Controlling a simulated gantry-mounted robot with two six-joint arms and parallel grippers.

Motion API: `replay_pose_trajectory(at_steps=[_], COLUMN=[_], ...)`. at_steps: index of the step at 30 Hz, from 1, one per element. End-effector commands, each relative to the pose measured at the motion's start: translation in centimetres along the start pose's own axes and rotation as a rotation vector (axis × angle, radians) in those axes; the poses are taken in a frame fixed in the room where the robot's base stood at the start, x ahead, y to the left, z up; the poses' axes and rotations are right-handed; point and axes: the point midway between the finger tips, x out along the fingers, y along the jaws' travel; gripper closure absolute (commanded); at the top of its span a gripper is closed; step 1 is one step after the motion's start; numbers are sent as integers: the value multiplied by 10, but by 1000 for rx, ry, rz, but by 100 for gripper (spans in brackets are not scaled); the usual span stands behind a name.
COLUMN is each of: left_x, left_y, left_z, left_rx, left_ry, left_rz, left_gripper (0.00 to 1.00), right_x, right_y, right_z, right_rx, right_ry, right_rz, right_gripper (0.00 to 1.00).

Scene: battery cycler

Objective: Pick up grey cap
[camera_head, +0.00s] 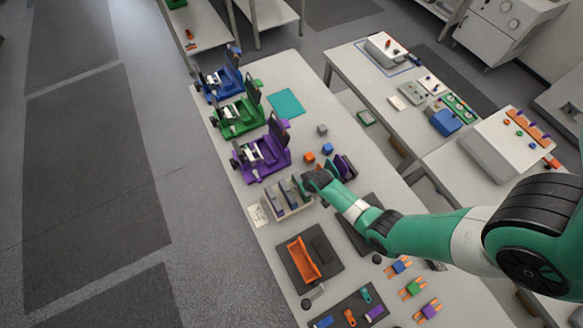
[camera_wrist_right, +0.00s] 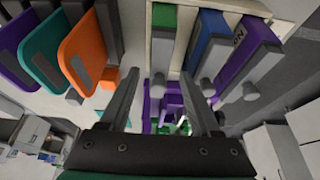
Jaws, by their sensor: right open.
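A small grey block (camera_head: 321,130), which may be the grey cap, lies on the near table right of the purple machine. I cannot be sure it is the cap. My right gripper (camera_head: 303,184) is over the cream rack (camera_head: 291,209), apart from the grey block. My left gripper is not in view.
An orange block (camera_head: 309,157) and a blue block (camera_head: 327,148) lie near the grey one. Blue (camera_head: 222,78), green (camera_head: 238,113) and purple (camera_head: 261,156) machines line the left edge. Coloured plates (camera_wrist_right: 83,50) stand beside the rack. A teal mat (camera_head: 286,103) lies farther back.

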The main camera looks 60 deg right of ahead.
Motion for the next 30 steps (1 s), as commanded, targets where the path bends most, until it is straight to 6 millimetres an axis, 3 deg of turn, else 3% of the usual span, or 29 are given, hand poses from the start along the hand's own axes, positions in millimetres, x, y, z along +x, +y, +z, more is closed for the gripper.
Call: replay_pose_trajectory(at_steps=[8,18,19,30], left_x=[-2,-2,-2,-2], left_y=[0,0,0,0], left_z=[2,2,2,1], left_rx=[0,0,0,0], left_ry=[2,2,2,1], left_rz=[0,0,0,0], left_gripper=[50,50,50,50], right_x=[3,3,3,3], right_y=[0,0,0,0], right_z=[1,0,0,0], right_rx=[0,0,0,0], right_ry=[0,1,1,1], right_rz=[0,0,0,0], right_gripper=[36,97,100,100])
